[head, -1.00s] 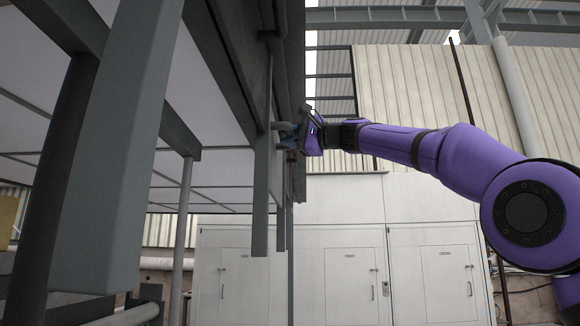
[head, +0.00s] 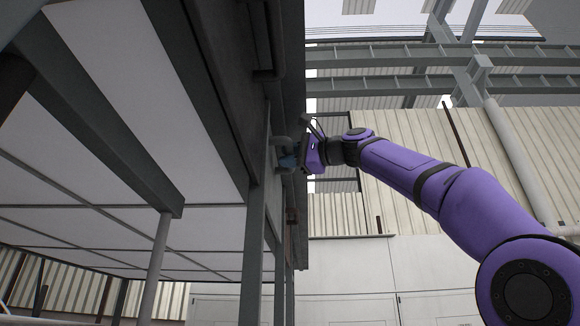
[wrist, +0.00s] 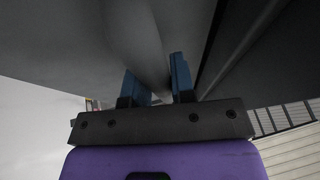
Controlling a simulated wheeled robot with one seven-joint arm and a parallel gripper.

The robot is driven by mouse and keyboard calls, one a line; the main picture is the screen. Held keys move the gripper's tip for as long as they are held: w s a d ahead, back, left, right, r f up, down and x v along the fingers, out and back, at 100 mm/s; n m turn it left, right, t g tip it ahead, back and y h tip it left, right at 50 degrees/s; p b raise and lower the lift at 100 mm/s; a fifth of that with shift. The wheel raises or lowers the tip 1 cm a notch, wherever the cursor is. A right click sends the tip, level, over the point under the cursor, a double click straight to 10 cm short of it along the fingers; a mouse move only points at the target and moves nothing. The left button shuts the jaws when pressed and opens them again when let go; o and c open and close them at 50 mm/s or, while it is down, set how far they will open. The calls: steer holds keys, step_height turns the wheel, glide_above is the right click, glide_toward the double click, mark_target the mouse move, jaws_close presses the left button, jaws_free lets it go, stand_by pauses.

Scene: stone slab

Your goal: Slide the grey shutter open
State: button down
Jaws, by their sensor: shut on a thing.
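My gripper (head: 290,158) is at the upper middle of the head view, against the face of the dark grey structure. Its blue fingers also show in the wrist view (wrist: 158,82), one on each side of a round grey bar (wrist: 138,40). The fingers are shut on this bar, which runs away from the gripper along a flat grey surface (wrist: 50,40). In the head view a grey handle end (head: 280,140) shows just above the fingers. I cannot tell the outline of the grey shutter from its dark surroundings.
Grey beams (head: 215,90) and a pale panelled ceiling (head: 130,130) fill the left. A grey post (head: 155,265) stands below. White cabinets (head: 345,270) and a corrugated wall (head: 410,150) lie behind my purple arm. The space right of the structure is open.

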steer(key=shift+s+d+r, duration=0.15)
steer(key=shift+d+r, duration=0.05)
steer(key=shift+r, duration=0.15)
steer(key=c, duration=1)
jaws_free()
steer(key=shift+a+f, duration=0.1)
steer(key=shift+v, duration=5.3)
